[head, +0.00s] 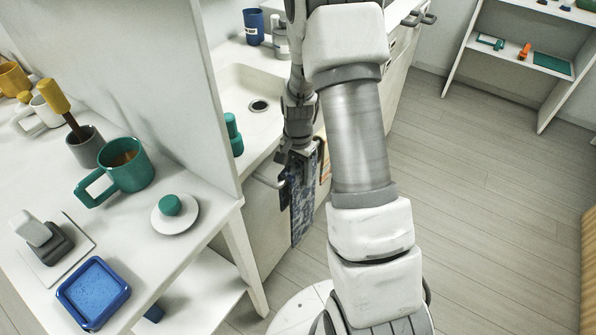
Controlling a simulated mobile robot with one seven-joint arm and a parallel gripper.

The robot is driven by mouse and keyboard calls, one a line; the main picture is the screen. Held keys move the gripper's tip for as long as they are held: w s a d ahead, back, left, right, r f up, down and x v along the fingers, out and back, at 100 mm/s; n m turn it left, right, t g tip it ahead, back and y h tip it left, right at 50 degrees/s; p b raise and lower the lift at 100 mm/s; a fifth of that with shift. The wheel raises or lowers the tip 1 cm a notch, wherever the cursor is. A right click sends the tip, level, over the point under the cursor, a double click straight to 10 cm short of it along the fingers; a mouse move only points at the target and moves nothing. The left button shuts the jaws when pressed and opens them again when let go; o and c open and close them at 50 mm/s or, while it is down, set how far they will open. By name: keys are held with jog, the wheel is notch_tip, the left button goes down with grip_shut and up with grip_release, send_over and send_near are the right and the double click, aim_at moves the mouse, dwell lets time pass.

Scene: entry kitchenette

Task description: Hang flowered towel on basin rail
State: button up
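A blue patterned cloth, which looks like the flowered towel (302,205), hangs down in front of the basin cabinet in the head view. Its upper end is right under my gripper (297,160). The fingers are small and partly hidden, so I cannot tell whether they are shut on the cloth or open around it. A pale rail (268,180) shows on the cabinet front just left of the cloth. I cannot tell whether the cloth lies over the rail. The white basin (236,84) with its dark drain is behind and left of my gripper.
A green bottle-like object (234,134) stands at the basin's near edge, and a blue cup (253,26) behind it. A partition separates the basin from a white table (195,225) holding a teal mug (122,168) and blue tray (93,292). The floor at right is clear.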

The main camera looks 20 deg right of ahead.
jog(key=o, duration=0.5)
jog(key=shift+r, duration=0.15)
notch_tip(320, 180, up, 24)
jog(key=p, duration=0.9)
jog(key=shift+r+p, duration=0.15)
jog(key=shift+p, duration=0.2)
